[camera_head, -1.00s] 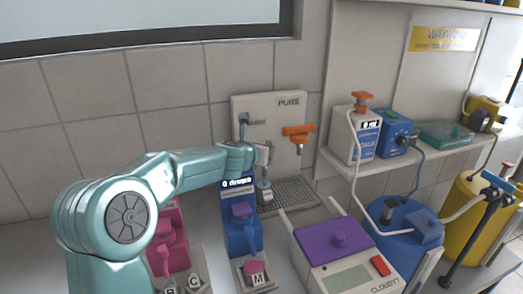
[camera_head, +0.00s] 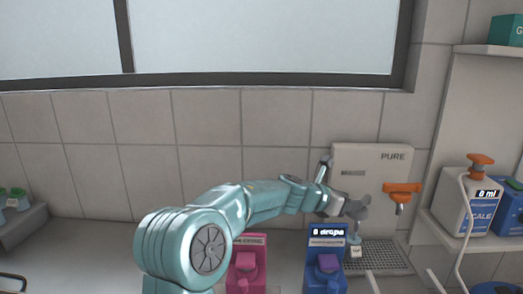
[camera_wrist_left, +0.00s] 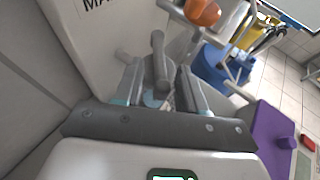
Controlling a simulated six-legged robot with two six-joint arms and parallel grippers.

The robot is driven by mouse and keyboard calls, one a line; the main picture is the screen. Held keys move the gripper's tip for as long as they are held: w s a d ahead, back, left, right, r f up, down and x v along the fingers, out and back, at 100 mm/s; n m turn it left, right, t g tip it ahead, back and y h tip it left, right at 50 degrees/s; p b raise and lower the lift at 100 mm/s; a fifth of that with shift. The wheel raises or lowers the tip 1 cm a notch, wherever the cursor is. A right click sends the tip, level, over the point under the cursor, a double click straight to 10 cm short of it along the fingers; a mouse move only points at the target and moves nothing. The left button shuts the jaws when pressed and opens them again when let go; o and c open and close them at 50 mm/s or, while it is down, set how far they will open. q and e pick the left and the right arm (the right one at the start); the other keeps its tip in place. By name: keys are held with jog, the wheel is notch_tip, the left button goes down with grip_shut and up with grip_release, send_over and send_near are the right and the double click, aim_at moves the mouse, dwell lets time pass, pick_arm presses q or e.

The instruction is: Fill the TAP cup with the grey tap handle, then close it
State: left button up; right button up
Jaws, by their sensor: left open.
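In the head view my left gripper (camera_head: 358,206) is in front of the panel, left of the orange tap handle (camera_head: 401,190). A small labelled cup (camera_head: 354,253) stands below the gripper; its fill level is too small to tell. My right gripper is not in view.
A grey drip grate (camera_head: 385,257) lies below the panel. A blue dispenser (camera_head: 326,262) and a pink one (camera_head: 246,265) stand on the counter to the left. A white SCALE bottle (camera_head: 470,205) stands on the right shelf.

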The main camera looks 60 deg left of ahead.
pick_arm(q)
jog(key=v, duration=1.2)
jog(key=s+a+r+n+y, duration=0.1)
jog(key=a+r+n+y, duration=0.1)
jog(key=a+n, duration=0.4)
jog(key=s+a+r+n+y+b, duration=0.1)
jog(key=a+r+n+y, duration=0.1)
jog(key=a+n+y, duration=0.3)
jog(key=s+a+r+n+y+b, duration=0.1)
jog(key=a+r+n+y, duration=0.1)
jog(key=a+n+y, duration=0.2)
jog(key=shift+s+a+n+g, duration=0.1)
jog(key=shift+a+n+g, duration=0.1)
jog(key=shift+a+n, duration=0.9)
jog(key=shift+s+a+n+g, duration=0.15)
jog(key=shift+a+n, duration=0.35)
jog(key=shift+a, duration=1.2)
jog(key=shift+w+f, duration=0.1)
